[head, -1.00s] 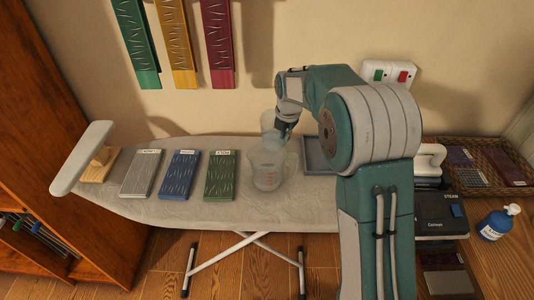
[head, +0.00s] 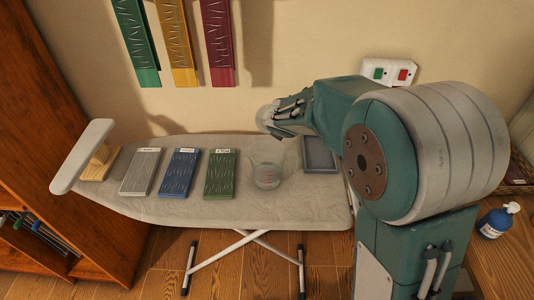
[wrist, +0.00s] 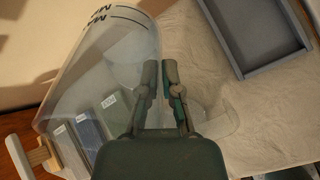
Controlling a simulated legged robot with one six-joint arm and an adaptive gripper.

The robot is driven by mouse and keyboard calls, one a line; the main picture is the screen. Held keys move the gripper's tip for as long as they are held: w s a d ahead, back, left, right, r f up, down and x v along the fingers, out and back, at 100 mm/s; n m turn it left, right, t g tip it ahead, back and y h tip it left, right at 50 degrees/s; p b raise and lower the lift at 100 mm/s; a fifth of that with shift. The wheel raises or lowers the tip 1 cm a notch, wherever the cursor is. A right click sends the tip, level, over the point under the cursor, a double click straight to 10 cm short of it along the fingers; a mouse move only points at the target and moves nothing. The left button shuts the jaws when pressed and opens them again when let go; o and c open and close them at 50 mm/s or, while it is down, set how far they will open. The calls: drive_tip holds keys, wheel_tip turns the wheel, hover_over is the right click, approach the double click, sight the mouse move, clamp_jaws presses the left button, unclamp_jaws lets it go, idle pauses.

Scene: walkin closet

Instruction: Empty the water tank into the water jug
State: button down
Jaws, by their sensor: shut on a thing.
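The water tank (wrist: 105,60) is a clear container with dark "MAX" lettering near its rim, large in the wrist view. My gripper (wrist: 158,80) is shut on it at its side. In the head view my gripper (head: 276,125) holds the tank (head: 263,116) above the back edge of the ironing board, tilted and partly hidden by the fingers. I cannot tell how much water either holds.
The ironing board (head: 200,208) carries grey, blue and green (head: 220,174) panels left of the jug. A grey tray (head: 320,154) lies right of the jug. A blue bottle (head: 494,222) stands at far right. A wall switch plate (head: 388,72) is behind my arm.

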drive_tip(key=shift+f+t, duration=0.15)
drive_tip(key=shift+t, duration=0.15)
drive_tip(key=shift+a+r+t+h+p, duration=0.1)
drive_tip(key=shift+r+t+p, duration=0.15)
drive_tip(key=shift+t, duration=0.3)
drive_tip(key=shift+d+r+t+h+p, duration=0.1)
drive_tip(key=shift+r+t+p, duration=0.15)
drive_tip(key=shift+t, duration=0.35)
drive_tip(key=shift+a+r+t+h+p, duration=0.15)
drive_tip(key=shift+t+p, duration=0.15)
drive_tip(key=shift+t, duration=0.25)
drive_tip(key=shift+s+r+t, duration=0.2)
drive_tip(key=shift+t, duration=0.2)
drive_tip(key=shift+r, duration=0.1)
drive_tip(key=shift+p, duration=0.3)
drive_tip(key=shift+s+r+t+p, duration=0.25)
drive_tip(key=shift+s+t+p, duration=0.15)
drive_tip(key=shift+t, duration=0.3)
drive_tip(key=shift+s+r+t+h+p, duration=0.2)
drive_tip(key=shift+r+t+p, duration=0.1)
drive_tip(key=shift+t+p, duration=0.4)
drive_tip(key=shift+s+r+t+h+p, duration=0.2)
drive_tip(key=shift+t+p, duration=0.3)
drive_tip(key=shift+p, duration=0.4)
drive_tip(key=shift+w+r+t, duration=0.2)
drive_tip(key=shift+w+t, duration=0.1)
drive_tip(key=shift+w, duration=0.05)
